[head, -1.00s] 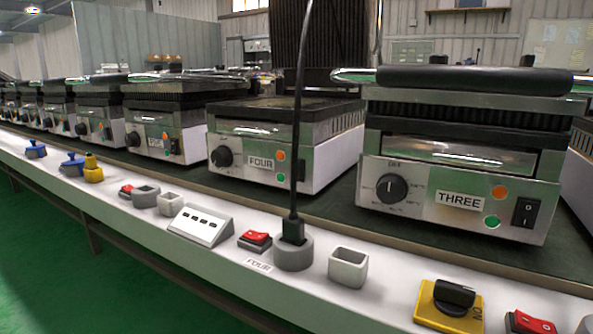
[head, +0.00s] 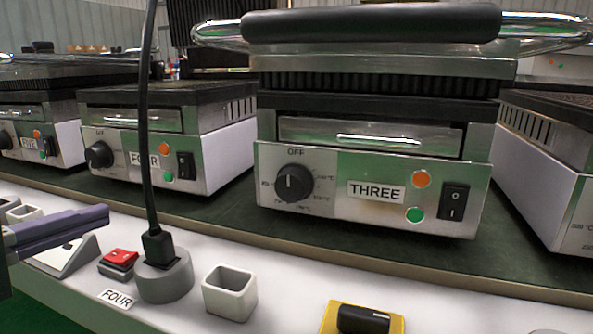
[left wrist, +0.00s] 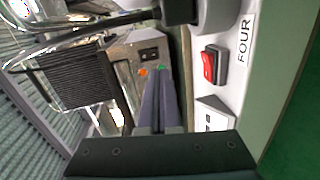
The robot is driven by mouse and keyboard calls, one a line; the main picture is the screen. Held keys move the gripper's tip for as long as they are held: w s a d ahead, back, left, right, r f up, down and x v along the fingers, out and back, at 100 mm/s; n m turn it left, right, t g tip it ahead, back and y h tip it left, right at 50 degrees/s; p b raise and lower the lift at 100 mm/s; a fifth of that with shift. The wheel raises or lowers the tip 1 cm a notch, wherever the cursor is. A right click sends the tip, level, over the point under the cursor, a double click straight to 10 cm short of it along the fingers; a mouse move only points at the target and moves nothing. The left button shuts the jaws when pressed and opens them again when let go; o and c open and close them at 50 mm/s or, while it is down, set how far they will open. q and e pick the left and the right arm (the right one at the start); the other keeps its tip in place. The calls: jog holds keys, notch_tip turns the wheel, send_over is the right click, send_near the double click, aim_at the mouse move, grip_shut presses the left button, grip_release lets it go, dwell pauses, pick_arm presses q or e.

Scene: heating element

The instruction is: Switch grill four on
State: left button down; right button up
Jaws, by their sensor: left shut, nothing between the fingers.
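Grill four (head: 160,112) stands on the left half of the head view, lid raised. Its front has a "FOUR" label, a black dial (head: 98,155), orange and green lights and a black rocker switch (head: 185,165). On the white ledge sits a red switch (head: 118,260) beside a "FOUR" tag (head: 117,299). A black plug stands in the round grey socket (head: 165,280) to its right. My left gripper (head: 106,214) is shut and empty, above the ledge, left of the red switch. The left wrist view shows its fingers, the red switch (left wrist: 209,67) and a grill rocker (left wrist: 150,54).
Grill three (head: 365,190) stands large at the right. A square grey holder (head: 230,295) and a yellow-based black knob (head: 362,320) are on the ledge. The black cable (head: 147,120) rises from the plug in front of grill four. A sloped white box (head: 65,258) is partly hidden by my gripper.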

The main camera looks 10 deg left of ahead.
pick_arm(q)
jog(key=shift+w+a+r+n+t, duration=0.3)
jog(key=shift+w+a+n, duration=0.15)
jog(key=shift+a+n, duration=0.05)
jog(key=shift+a+r+y, duration=0.1)
jog(key=shift+y, duration=0.2)
jog(key=shift+s, duration=0.1)
jog(key=b, duration=0.3)
send_near(182, 176)
jog(key=w, duration=0.5)
jog(key=shift+d+f, duration=0.2)
jog(key=shift+f, duration=0.1)
jog(key=shift+w+d, duration=0.1)
jog(key=shift+w, duration=0.8)
